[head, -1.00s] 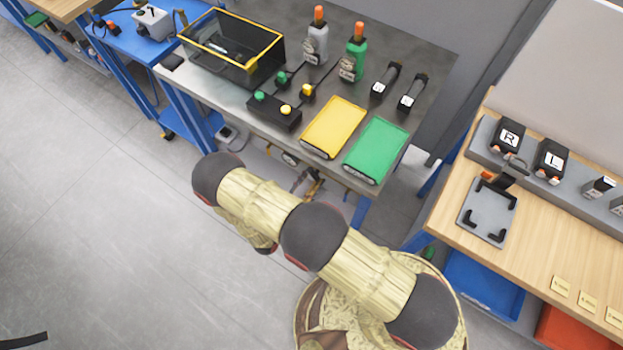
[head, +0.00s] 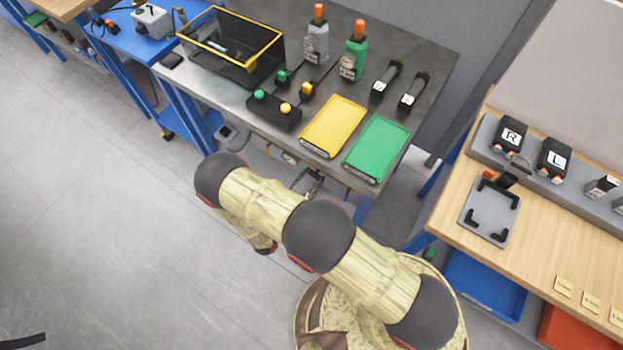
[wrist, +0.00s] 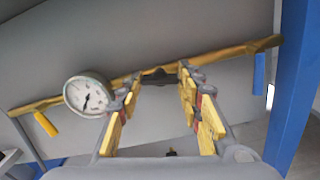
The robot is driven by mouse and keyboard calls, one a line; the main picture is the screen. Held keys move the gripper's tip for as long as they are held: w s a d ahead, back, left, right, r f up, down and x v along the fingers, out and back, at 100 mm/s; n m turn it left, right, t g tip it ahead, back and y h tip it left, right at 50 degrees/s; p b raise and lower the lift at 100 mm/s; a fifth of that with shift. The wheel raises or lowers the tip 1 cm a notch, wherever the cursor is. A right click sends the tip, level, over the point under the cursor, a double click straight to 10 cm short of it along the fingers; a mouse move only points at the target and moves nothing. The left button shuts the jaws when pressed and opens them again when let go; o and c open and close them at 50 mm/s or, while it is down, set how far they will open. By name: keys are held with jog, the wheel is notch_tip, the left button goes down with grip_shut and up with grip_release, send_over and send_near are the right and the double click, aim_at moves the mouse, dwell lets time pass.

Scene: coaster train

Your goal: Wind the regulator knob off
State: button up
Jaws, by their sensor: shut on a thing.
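The regulator knob (wrist: 158,77) is a dark piece on the brass pipe (wrist: 205,60), seen in the wrist view between my fingertips. My gripper (wrist: 158,79) has yellow-padded fingers on both sides of the knob and is shut on it. A round white pressure gauge (wrist: 88,95) sits on the pipe just left of the fingers. In the head view my gripper (head: 314,182) is under the front edge of the metal bench (head: 225,98), small and partly hidden by my arm. The knob cannot be made out there.
A yellow lever handle (wrist: 45,124) and a blue one (wrist: 259,75) hang from the pipe's ends. A blue bench leg (wrist: 298,85) stands right. Above, the bench carries a yellow tray (head: 333,126) and a green tray (head: 376,149). Open floor (head: 85,190) lies left.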

jog(key=shift+n, duration=1.3)
jog(key=o, duration=1.2)
jog(key=shift+c, duration=0.2)
jog(key=v, duration=1.2)
jog(key=shift+f, duration=0.1)
